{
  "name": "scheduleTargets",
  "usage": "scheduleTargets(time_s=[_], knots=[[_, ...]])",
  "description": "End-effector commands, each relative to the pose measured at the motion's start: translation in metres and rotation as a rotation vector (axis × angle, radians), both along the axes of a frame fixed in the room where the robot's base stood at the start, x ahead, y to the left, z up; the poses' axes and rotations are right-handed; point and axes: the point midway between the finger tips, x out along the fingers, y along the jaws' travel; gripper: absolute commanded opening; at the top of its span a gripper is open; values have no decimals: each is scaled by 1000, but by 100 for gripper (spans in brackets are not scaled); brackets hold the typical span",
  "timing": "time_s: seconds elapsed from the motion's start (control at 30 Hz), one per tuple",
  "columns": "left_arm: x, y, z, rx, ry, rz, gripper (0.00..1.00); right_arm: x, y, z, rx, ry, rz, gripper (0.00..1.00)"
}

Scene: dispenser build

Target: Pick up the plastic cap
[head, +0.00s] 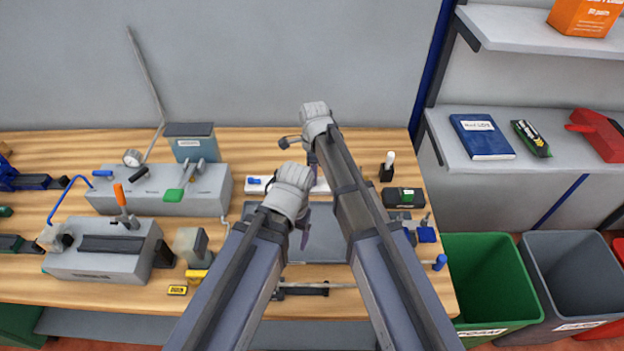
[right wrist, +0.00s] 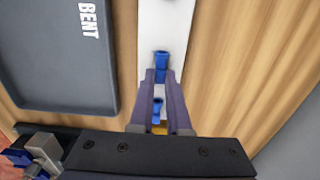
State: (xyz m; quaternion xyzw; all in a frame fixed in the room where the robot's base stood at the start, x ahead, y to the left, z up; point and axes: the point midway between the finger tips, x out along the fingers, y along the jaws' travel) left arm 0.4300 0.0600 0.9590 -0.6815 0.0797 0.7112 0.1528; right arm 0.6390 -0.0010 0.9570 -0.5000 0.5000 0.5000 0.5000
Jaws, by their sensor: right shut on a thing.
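A small blue piece, which looks like the plastic cap (right wrist: 161,66), is between the fingertips of my right gripper (right wrist: 161,76) in the right wrist view. The gripper is shut on it, over a white strip (right wrist: 161,25). I cannot tell whether the cap is clear of the strip. A second blue piece (right wrist: 157,105) shows between the fingers, nearer the palm. In the head view my right gripper (head: 313,164) is at the strip's right part and hides the cap. My left gripper (head: 304,232) hangs over the dark grey tray (head: 325,247); its opening is unclear.
The tray marked BENT (right wrist: 55,60) lies beside the strip in the right wrist view. Another blue piece (head: 255,181) is at the strip's left end. Grey fixtures (head: 105,262) stand left; a black box (head: 403,197) stands right. Green and grey bins stand beyond the bench's right edge.

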Motion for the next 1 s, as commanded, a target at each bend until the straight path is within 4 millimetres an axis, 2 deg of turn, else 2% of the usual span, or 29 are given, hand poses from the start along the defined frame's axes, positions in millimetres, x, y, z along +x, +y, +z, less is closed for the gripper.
scheduleTargets(time_s=[0.17,0.37,0.8,1.0], knots=[[0,0,4,0,0,0,81,0,0,4,0,0,0,0],[0,0,20,0,0,0,81,0,0,20,0,0,0,0],[0,0,85,0,0,-3,81,0,0,85,0,0,0,0],[0,0,101,-1,0,1,81,0,0,100,0,0,0,0]])
